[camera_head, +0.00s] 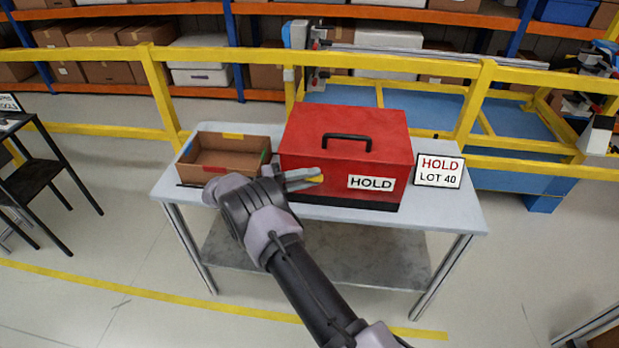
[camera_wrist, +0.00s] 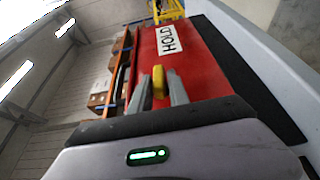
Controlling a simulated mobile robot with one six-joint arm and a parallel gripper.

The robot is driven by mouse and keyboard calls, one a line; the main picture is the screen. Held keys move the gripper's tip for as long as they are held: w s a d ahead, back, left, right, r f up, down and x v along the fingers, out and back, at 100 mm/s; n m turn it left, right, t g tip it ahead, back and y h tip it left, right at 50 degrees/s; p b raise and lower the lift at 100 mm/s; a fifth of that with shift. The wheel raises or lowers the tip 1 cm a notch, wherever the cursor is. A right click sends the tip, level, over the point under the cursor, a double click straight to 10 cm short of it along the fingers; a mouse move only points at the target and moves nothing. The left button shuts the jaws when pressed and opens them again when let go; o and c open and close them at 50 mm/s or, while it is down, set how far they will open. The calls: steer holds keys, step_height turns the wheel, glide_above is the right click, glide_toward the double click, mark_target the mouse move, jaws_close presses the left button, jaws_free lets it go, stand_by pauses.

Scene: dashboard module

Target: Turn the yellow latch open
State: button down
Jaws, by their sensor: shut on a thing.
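A red box (camera_head: 345,130) with a black top handle stands closed on a grey table. The yellow latch (camera_head: 319,179) is on its front face, left of a white HOLD label (camera_head: 371,183). My gripper (camera_head: 308,180) reaches the front face from the left. In the wrist view, its two grey fingers (camera_wrist: 161,91) are shut on the yellow latch (camera_wrist: 159,80), one on each side. The latch's long side runs along the fingers in that view. My gripper hides part of the latch in the head view, and its exact turn angle is hard to tell there.
An open cardboard tray (camera_head: 218,163) sits left of the box on the table (camera_head: 445,213). A HOLD LOT 40 sign (camera_head: 439,172) stands to the right. A yellow railing (camera_head: 420,68) runs behind the table. The floor in front is clear.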

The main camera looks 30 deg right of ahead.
steer(key=shift+s+f, duration=0.1)
stand_by(0.7)
steer(key=c, duration=1.4)
jaws_free()
steer(key=shift+d, duration=0.1)
